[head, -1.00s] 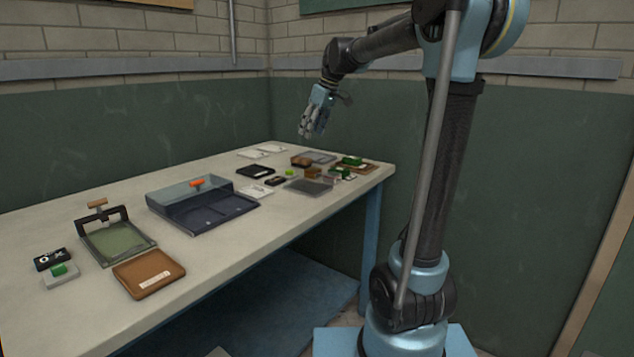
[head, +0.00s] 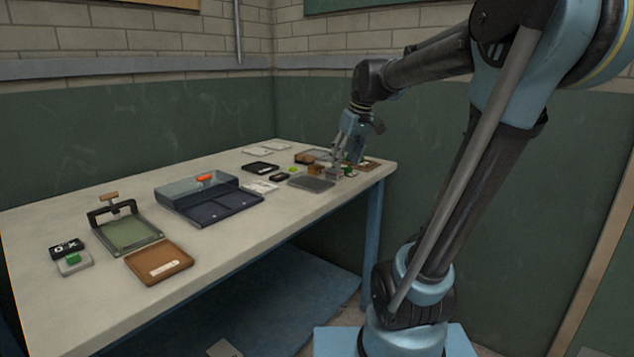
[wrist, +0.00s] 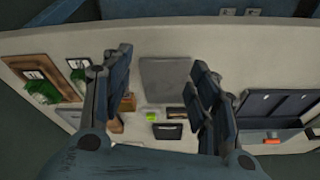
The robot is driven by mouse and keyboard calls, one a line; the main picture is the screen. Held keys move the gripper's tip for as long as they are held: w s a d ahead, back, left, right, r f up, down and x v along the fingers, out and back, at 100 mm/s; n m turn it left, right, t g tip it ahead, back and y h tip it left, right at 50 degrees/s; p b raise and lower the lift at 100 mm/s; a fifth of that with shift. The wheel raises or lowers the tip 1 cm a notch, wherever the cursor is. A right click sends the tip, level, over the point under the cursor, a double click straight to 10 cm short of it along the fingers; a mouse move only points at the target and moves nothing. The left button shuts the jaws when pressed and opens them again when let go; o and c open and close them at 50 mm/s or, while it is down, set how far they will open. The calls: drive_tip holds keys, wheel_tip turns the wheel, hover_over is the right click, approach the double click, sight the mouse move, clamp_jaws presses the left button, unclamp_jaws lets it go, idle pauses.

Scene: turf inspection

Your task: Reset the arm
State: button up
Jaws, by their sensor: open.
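My gripper (head: 345,150) hangs low over the far right end of the table (head: 300,212), pointing down. In the wrist view my gripper (wrist: 160,95) has its fingers spread wide apart, with nothing held between them. Below the gap lie a flat grey plate (wrist: 165,78), a small green item (wrist: 152,117) and a dark box (wrist: 167,131). In the head view the fingers overlap some of the small green items at that end, so contact cannot be told.
Walls close in behind.

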drive_tip(key=s+d+f+m+h, duration=0.1)
drive_tip(key=s+d+f+m, duration=0.2)
drive_tip(key=s+f, duration=0.8)
drive_tip(key=s+d+f+m+h, duration=0.1)
drive_tip(key=s+d+f+m, duration=0.3)
drive_tip(key=s+d+f, duration=0.3)
drive_tip(key=s+f, duration=0.3)
drive_tip(key=s, duration=0.2)
drive_tip(key=shift+f+g, duration=0.3)
drive_tip(key=shift+f, duration=0.05)
drive_tip(key=shift+d, duration=0.1)
